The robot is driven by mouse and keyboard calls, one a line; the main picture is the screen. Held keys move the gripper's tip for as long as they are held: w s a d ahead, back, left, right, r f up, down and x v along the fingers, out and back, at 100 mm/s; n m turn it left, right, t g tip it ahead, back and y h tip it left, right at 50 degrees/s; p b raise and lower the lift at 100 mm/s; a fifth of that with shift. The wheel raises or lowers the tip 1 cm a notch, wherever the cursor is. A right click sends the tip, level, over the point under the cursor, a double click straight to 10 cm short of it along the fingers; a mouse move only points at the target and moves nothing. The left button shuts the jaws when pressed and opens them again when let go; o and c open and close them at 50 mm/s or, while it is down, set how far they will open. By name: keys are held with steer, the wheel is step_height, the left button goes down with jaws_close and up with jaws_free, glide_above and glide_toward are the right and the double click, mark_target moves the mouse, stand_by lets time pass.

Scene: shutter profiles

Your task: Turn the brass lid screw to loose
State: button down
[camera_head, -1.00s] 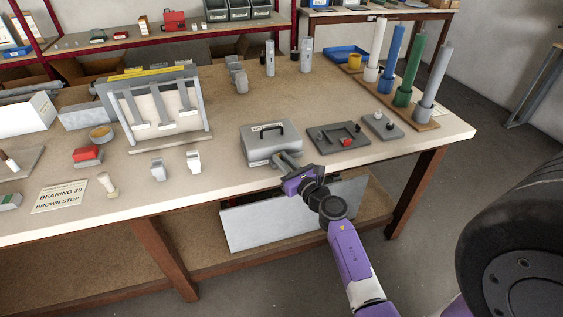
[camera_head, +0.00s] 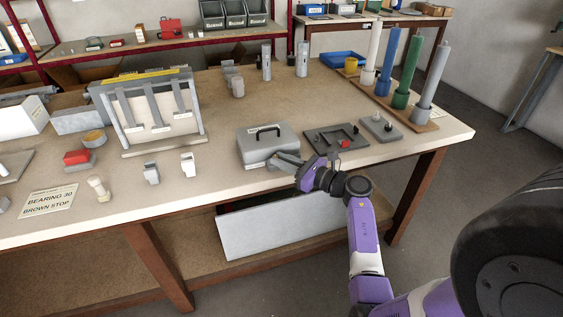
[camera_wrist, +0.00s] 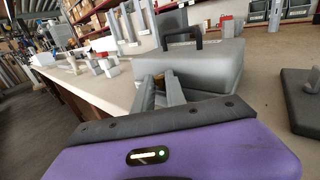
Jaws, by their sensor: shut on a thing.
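The grey lidded box (camera_head: 254,150) with a dark handle (camera_head: 268,130) stands near the bench's front edge. Its front and top also show in the wrist view (camera_wrist: 205,65). The brass lid screw (camera_wrist: 158,79) is a small brown patch at the box's front, mostly hidden between my fingers. My gripper (camera_head: 280,160) reaches in from the front right, and in the wrist view its two grey fingers (camera_wrist: 160,88) close around the screw. How far the screw is turned cannot be seen.
Coloured cylinders stand on a wooden board (camera_head: 420,122) farther right. Two small grey blocks (camera_head: 151,173) (camera_head: 188,164) stand to the left, with clear bench between.

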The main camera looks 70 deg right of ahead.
steer(key=c, duration=1.4)
jaws_free()
steer(key=shift+o, duration=0.2)
steer(key=shift+r+h+p, duration=0.1)
steer(key=shift+h+p, duration=0.2)
